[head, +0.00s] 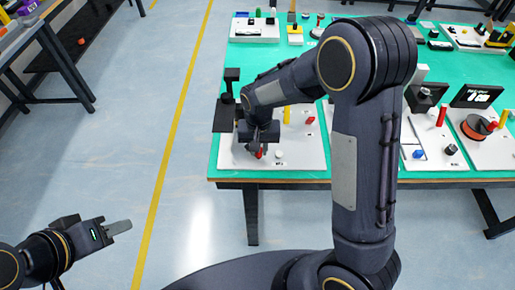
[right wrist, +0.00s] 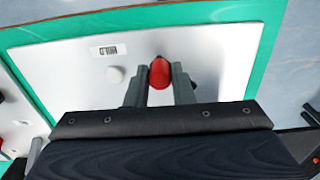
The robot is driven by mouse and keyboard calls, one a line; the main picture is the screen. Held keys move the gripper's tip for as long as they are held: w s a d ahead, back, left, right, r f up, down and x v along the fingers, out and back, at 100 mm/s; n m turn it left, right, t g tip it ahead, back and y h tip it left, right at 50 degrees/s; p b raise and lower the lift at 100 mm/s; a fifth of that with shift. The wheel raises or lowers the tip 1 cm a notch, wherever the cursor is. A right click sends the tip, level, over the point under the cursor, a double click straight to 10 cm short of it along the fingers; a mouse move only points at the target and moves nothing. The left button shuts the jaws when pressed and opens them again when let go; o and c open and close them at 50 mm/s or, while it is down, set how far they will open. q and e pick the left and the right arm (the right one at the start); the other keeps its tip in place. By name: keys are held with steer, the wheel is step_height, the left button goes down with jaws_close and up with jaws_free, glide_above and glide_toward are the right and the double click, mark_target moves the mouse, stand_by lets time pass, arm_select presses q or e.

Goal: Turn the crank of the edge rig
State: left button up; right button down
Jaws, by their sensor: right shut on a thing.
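The edge rig is a white board (head: 308,158) at the near left corner of the green table; its plate also fills much of the right wrist view (right wrist: 60,75). The crank's red handle (right wrist: 160,74) sits between the two fingers of my right gripper (right wrist: 160,88), which is shut on it. In the head view the red handle (head: 259,154) shows just under the gripper, and the rest of the crank is hidden. My left gripper (head: 119,227) hangs over the floor, away from the table, seen side-on, so its opening cannot be judged.
A yellow post (head: 286,114) and a white knob (head: 280,154) stand on the rig's board. My right arm hides the table's middle.

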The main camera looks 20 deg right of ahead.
steer(key=n, duration=0.2)
steer(key=w+d+n, duration=0.1)
steer(key=n, duration=0.1)
steer(key=shift+w+d+b, duration=0.1)
steer(key=shift+d+b, duration=0.1)
steer(key=shift+b, duration=0.2)
steer(key=shift+w+d+n, duration=0.2)
steer(key=shift+w+n, duration=0.2)
steer(key=shift+n, duration=0.8)
steer(key=shift+w+d+n, duration=0.2)
steer(key=shift+w+n, duration=0.2)
steer(key=shift+n, duration=0.8)
steer(key=c, duration=1.3)
jaws_free()
steer(key=shift+o, duration=0.2)
step_height(320, 180, up, 8)
steer(key=shift+b, duration=0.3)
steer(key=shift+f, duration=0.1)
